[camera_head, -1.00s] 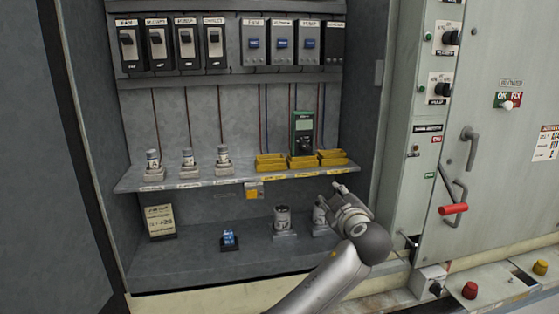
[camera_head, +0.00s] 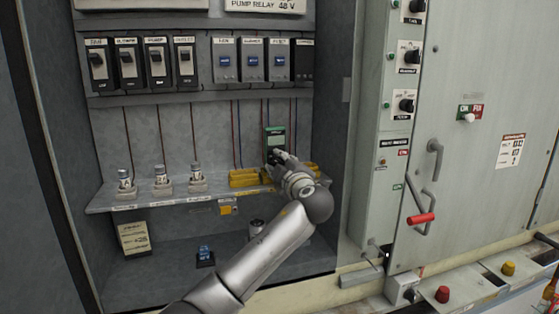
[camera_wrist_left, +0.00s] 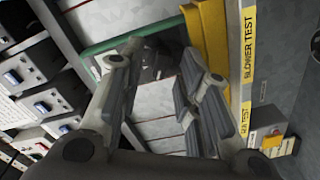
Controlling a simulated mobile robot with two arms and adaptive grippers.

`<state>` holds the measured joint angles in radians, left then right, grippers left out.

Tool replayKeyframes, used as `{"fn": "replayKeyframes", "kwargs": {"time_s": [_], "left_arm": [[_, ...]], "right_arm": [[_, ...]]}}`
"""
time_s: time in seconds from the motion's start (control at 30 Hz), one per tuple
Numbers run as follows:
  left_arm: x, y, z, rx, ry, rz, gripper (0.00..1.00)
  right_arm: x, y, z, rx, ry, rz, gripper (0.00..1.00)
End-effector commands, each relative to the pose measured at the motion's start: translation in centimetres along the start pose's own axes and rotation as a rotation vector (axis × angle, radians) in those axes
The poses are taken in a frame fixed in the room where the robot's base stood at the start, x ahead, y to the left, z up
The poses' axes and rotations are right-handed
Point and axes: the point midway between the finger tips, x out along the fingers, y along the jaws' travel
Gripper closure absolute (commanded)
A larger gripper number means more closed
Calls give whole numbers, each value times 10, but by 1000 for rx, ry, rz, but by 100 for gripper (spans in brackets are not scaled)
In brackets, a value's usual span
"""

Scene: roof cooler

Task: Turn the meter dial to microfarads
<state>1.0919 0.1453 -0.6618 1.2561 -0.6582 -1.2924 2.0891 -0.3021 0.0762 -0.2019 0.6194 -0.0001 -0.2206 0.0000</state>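The green meter (camera_head: 275,137) stands at the back of the shelf, its upper part and screen showing in the head view. My left gripper (camera_head: 281,160) is in front of its lower part and hides the dial there. In the left wrist view, a green edge of the meter (camera_wrist_left: 105,47) runs behind the fingers. A dark, blurred shape that may be the dial shows between the fingertips. My left gripper (camera_wrist_left: 160,85) is open, with its two fingers apart; I cannot tell whether either touches the meter. My right gripper is not in view.
Yellow trays (camera_head: 244,178) sit beside the meter on the shelf (camera_head: 150,202); a tray wall (camera_wrist_left: 207,40) is close to the fingers in the wrist view. Breakers (camera_head: 183,62) hang above. Several small cylinders (camera_head: 160,174) stand left. A red-handled lever (camera_head: 421,218) is on the right.

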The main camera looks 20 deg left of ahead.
Motion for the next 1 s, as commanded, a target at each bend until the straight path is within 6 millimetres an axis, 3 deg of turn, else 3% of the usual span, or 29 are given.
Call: {"fn": "replayKeyframes", "kwargs": {"time_s": [0.37,0.63,1.0], "left_arm": [[6,0,0,0,-1,0,69],[6,0,0,1,-1,0,100],[6,-3,2,25,-2,-1,100]], "right_arm": [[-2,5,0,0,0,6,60],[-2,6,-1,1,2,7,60],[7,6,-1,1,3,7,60]]}}
